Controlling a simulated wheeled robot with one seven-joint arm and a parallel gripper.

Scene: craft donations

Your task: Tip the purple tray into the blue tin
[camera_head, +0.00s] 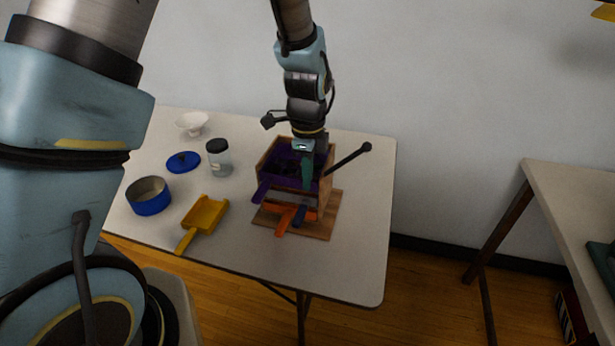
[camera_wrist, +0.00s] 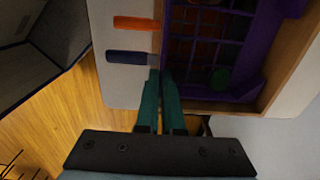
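The purple tray (camera_wrist: 251,60) has a grid floor and sits in the open wooden box, filling the right of the wrist view. In the head view its purple handle (camera_head: 262,190) sticks out at the box's front left. The blue tin (camera_head: 152,198) stands open at the table's left and looks empty. My gripper (camera_wrist: 160,72) is at the box's front right, with its teal fingers close together and nothing visible between them. It is apart from the purple handle.
Orange (camera_head: 284,221) and blue (camera_head: 300,215) handles stick out from the front of the wooden box (camera_head: 328,187), on a wooden board (camera_head: 322,228). A yellow scoop (camera_head: 207,214) lies between box and tin. A jar (camera_head: 218,158), blue lid (camera_head: 183,161) and white bowl (camera_head: 192,123) stand behind.

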